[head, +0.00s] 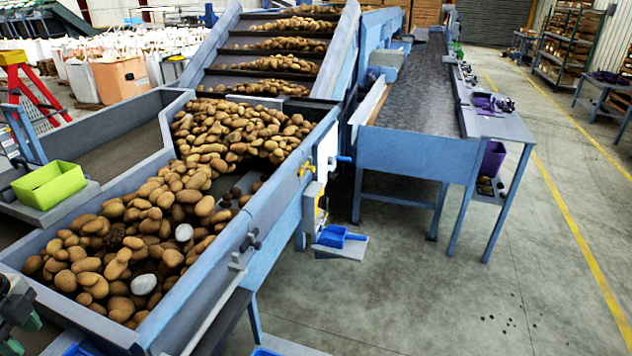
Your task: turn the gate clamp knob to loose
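A dark clamp knob (250,241) sits on the outer blue side wall of the potato hopper, beside a grey bar. A dark part with green pieces at the lower left edge (20,318) looks like my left gripper. It is cut off by the frame and far from the knobs; its opening is unclear. My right gripper is out of view.
The hopper (285,205) holds many potatoes and a few pale lumps. A green bin (50,184) stands on its left ledge. A blue scoop (340,237) lies on a small shelf.

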